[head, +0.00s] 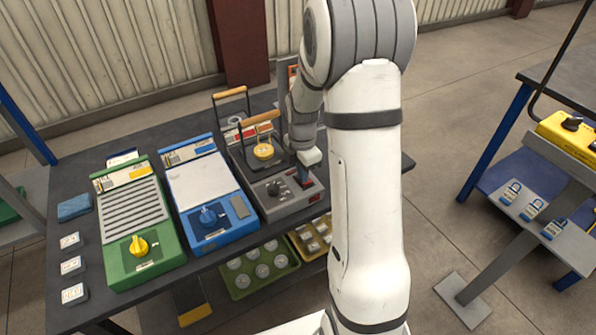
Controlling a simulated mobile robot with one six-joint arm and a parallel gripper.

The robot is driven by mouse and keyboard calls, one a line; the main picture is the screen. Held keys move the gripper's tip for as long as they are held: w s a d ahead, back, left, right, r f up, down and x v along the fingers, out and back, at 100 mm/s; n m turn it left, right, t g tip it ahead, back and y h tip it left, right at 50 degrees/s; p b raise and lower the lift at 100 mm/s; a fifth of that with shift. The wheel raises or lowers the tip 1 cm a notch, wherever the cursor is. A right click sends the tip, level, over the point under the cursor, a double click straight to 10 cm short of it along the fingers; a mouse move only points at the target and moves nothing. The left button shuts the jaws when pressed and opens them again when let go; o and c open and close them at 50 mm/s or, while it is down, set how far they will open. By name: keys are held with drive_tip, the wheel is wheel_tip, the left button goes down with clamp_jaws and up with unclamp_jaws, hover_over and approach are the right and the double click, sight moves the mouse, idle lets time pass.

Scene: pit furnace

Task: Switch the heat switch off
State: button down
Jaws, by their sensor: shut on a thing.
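The pit furnace is the grey unit near the right end of the dark table. Its sloping grey control panel (285,192) faces the front and carries a black knob (273,188) and a small red part near its lower right edge. My gripper (304,178) points down at the right part of this panel, to the right of the black knob. Its jaws are shut on the heat switch there. The fingers cover the switch, so I cannot tell its position.
A yellow-topped piece with a wooden handle (262,117) stands behind the panel. To the left are a blue unit (223,228) and a green unit (138,266), each with a knob. Trays of parts sit below. A second table (573,75) stands at right, across open floor.

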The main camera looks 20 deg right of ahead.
drive_tip(key=shift+s+f, duration=0.4)
drive_tip(key=shift+f, duration=0.05)
drive_tip(key=shift+r, duration=0.25)
wheel_tip(320, 180, up, 14)
drive_tip(key=w+p, duration=0.1)
drive_tip(key=p, duration=0.2)
drive_tip(key=shift+r+p, duration=0.15)
drive_tip(key=shift+p, duration=0.2)
drive_tip(key=shift+r, duration=0.1)
drive_tip(key=s+a+r+m+t+p, duration=0.1)
drive_tip(key=s+a+r+m, duration=0.2)
drive_tip(key=s+m, duration=0.7)
drive_tip(key=s+a+r+m+t+p, duration=0.2)
drive_tip(key=s+a+r+m, duration=0.2)
drive_tip(key=s+m, duration=0.6)
drive_tip(key=shift+v, duration=1.1)
drive_tip(key=shift+w, duration=0.15)
